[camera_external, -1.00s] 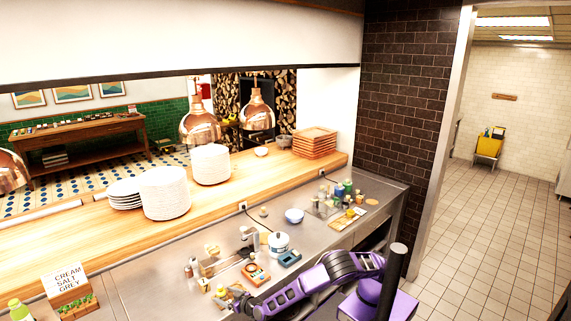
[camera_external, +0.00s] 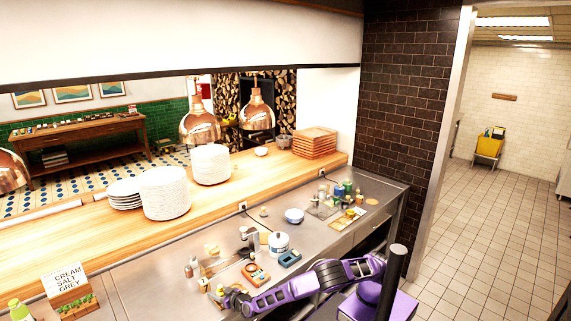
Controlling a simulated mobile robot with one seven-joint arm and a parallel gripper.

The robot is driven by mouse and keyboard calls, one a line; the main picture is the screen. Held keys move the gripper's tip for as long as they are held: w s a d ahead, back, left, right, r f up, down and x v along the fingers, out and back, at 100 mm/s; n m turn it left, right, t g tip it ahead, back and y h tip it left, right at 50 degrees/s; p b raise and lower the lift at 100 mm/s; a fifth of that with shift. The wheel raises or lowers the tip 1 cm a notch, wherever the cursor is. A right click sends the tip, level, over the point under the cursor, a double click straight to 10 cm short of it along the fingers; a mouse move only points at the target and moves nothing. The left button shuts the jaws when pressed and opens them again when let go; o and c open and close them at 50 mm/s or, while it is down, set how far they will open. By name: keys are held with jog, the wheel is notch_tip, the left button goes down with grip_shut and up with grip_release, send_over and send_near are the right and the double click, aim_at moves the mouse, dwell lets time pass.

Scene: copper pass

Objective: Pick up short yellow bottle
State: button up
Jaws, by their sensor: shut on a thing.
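The short yellow bottle (camera_external: 220,289) is a small yellow shape at the tip of my gripper, at the front edge of the steel counter. My gripper (camera_external: 224,294) is shut on it. The fingers are tiny and partly hidden by the purple wrist, so the exact grip and any gap below the bottle cannot be made out.
The steel counter (camera_external: 150,285) holds small bottles (camera_external: 191,268), a white pot (camera_external: 278,243), a blue device (camera_external: 289,259) and an orange-framed tray (camera_external: 256,275) near my arm. The counter left of my gripper is largely clear.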

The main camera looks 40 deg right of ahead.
grip_shut()
jog(key=shift+r, duration=0.1)
